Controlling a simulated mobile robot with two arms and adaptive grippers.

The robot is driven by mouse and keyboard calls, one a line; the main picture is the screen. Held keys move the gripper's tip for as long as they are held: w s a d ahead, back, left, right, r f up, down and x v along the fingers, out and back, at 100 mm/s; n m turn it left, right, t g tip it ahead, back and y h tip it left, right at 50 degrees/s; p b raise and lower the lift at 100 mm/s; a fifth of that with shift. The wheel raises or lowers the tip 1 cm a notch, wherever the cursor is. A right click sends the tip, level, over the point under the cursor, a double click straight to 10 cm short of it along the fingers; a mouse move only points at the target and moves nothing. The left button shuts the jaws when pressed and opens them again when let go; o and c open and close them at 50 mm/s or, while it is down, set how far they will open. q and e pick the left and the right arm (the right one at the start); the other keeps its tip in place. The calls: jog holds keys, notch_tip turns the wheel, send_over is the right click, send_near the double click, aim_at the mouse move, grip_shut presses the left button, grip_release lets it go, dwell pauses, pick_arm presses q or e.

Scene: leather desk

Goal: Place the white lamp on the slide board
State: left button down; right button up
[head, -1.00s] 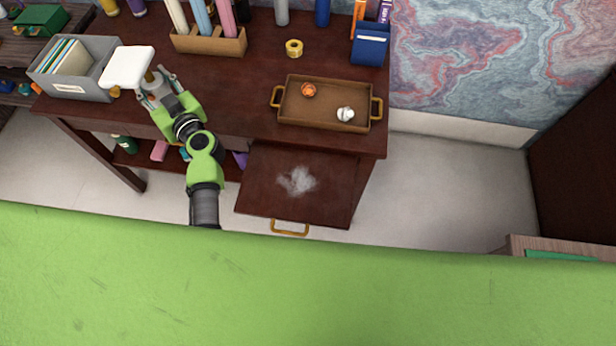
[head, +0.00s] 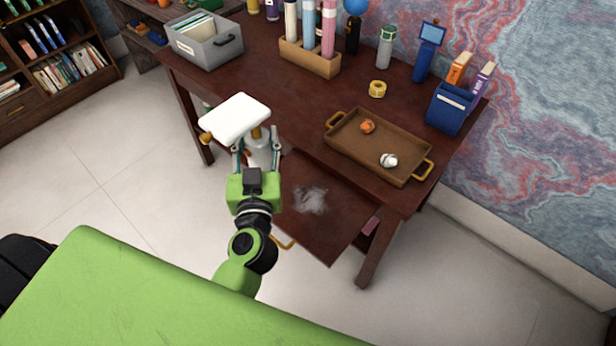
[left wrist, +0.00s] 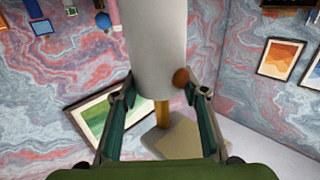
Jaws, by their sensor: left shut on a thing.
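The white lamp (head: 236,118) has a white rectangular top, a gold stem and a white cylindrical part. My left gripper (head: 258,150) is shut on the white cylindrical part and holds the lamp up in the air, near the desk's front edge and to the left of the slide board. In the left wrist view the lamp's cylinder (left wrist: 153,45) stands between the fingers (left wrist: 158,88). The slide board (head: 335,228) is pulled out below the desk top, with a whitish smudge on it and a gold handle at its front. My right gripper is not in view.
On the desk (head: 300,110) stand a brown tray (head: 408,172) with two small items, a yellow tape roll (head: 377,89), a wooden holder (head: 309,58) and a grey file box (head: 205,40). A blue box (head: 449,108) stands at the right. The slide board is otherwise clear.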

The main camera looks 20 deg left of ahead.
pick_arm(q)
jog(key=w+d+f+b, duration=0.2)
jog(key=w+f+b, duration=0.5)
jog(key=w+f, duration=0.5)
jog(key=shift+w+d+f, duration=0.15)
jog(key=shift+w+d, duration=0.05)
jog(key=shift+w, duration=0.15)
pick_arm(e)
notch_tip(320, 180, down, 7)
pick_arm(q)
jog(key=shift+f, duration=0.1)
jog(key=c, duration=1.2)
grip_release()
jog(key=shift+f, duration=0.1)
jog(key=shift+c, duration=0.2)
jog(key=shift+s, duration=0.1)
